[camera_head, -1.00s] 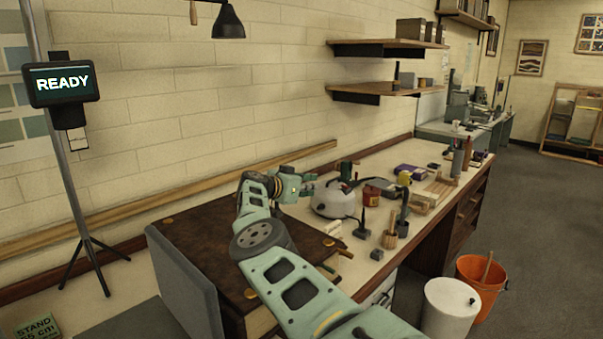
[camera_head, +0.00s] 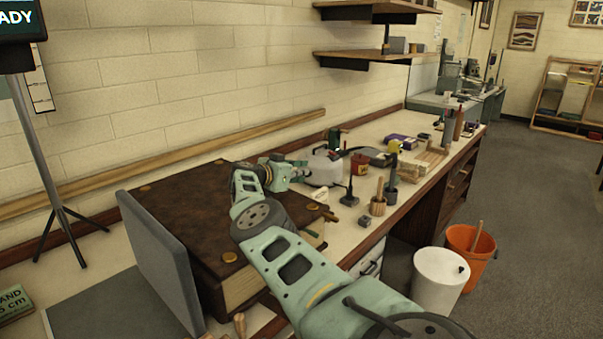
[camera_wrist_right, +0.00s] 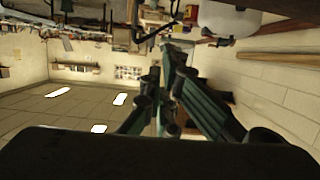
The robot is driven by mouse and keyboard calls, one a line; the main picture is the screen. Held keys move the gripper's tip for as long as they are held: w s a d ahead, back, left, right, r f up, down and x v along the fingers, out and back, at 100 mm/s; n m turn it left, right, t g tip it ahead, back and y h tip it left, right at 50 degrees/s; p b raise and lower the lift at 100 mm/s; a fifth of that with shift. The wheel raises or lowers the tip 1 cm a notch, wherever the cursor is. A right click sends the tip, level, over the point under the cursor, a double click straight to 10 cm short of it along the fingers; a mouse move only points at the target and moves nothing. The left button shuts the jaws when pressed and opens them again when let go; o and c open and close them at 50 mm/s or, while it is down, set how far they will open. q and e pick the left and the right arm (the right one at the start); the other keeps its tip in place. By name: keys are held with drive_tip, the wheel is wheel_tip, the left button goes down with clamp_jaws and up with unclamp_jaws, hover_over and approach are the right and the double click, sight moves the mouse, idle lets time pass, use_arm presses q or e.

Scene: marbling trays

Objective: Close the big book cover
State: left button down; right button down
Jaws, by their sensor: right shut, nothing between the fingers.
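The big book (camera_head: 185,210) lies on the bench with its dark brown cover flat on top. Brass pieces show at the cover's corners, and the pale page block shows below its front edge. The cover looks closed. My right arm reaches across the book's right part and hides some of it. My right gripper (camera_head: 296,171) is at the book's far right end, near the white kettle-like pot (camera_head: 325,168). It is shut and empty. Its dark fingers also show in the right wrist view (camera_wrist_right: 160,75). I cannot tell whether it touches the cover. My left gripper is out of view.
A grey upright panel (camera_head: 160,260) stands at the book's left end. Small tools, a red tin (camera_head: 359,163) and wooden blocks crowd the bench to the right. A white bin (camera_head: 438,285) and an orange bucket (camera_head: 470,255) stand on the floor.

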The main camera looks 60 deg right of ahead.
drive_tip(key=w+a+r+p, duration=0.1)
drive_tip(key=a+r+p, duration=0.4)
drive_tip(key=r, duration=0.6)
drive_tip(key=shift+w+a, duration=0.35)
drive_tip(key=shift+a, duration=0.6)
